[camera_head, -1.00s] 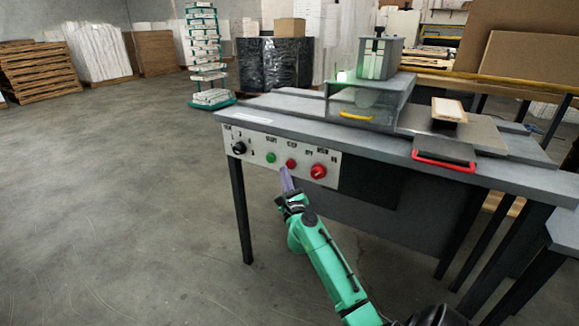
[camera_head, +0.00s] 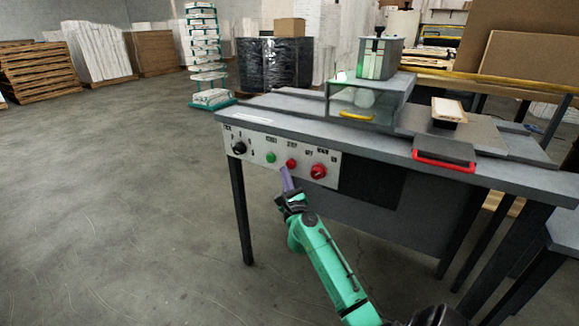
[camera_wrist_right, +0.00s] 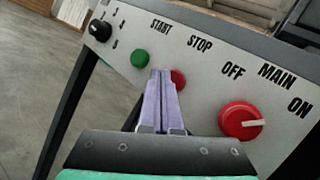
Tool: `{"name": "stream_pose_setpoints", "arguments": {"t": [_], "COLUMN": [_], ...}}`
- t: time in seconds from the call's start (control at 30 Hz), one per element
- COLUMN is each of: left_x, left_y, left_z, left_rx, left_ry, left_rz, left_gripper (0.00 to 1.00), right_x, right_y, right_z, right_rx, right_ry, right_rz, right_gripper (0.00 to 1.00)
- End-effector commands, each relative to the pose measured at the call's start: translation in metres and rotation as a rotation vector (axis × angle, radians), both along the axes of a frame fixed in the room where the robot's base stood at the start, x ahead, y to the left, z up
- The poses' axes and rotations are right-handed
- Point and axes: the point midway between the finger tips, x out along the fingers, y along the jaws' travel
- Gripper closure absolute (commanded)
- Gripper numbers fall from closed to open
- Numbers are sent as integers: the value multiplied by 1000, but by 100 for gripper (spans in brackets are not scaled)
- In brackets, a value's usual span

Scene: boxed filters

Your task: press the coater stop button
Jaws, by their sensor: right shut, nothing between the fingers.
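The coater (camera_head: 400,148) is a grey bench machine with a white control panel (camera_head: 262,149) on its front. The red stop button (camera_head: 291,163) sits under the STOP label, right of the green start button (camera_head: 271,157). In the right wrist view the stop button (camera_wrist_right: 179,80) is partly hidden behind my fingers. My right gripper (camera_head: 285,170) is shut and empty, its purple fingertips (camera_wrist_right: 160,73) just in front of or against the stop button; I cannot tell whether they touch. My left gripper is not in view.
A red main switch (camera_wrist_right: 241,121) sits right of the stop button, and a black knob (camera_head: 239,147) at the panel's left end. A red handle (camera_head: 443,165) sticks out at the bench front. Open floor (camera_head: 120,200) lies to the left.

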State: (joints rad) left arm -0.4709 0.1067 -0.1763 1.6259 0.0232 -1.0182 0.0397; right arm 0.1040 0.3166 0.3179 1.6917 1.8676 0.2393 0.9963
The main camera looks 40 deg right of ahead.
Motion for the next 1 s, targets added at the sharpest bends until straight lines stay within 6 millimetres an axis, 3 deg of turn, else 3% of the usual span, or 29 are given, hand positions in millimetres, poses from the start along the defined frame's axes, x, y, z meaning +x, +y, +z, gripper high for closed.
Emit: {"name": "stream_pose_setpoints", "arguments": {"t": [1.0], "left_x": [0], "left_y": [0], "left_z": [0], "left_rx": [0], "left_ry": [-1], "left_rz": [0], "left_gripper": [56], "right_x": [4], "right_y": [-13], "right_z": [0], "right_rx": [-1], "right_ry": [0], "right_rz": [-1], "right_gripper": [100]}}
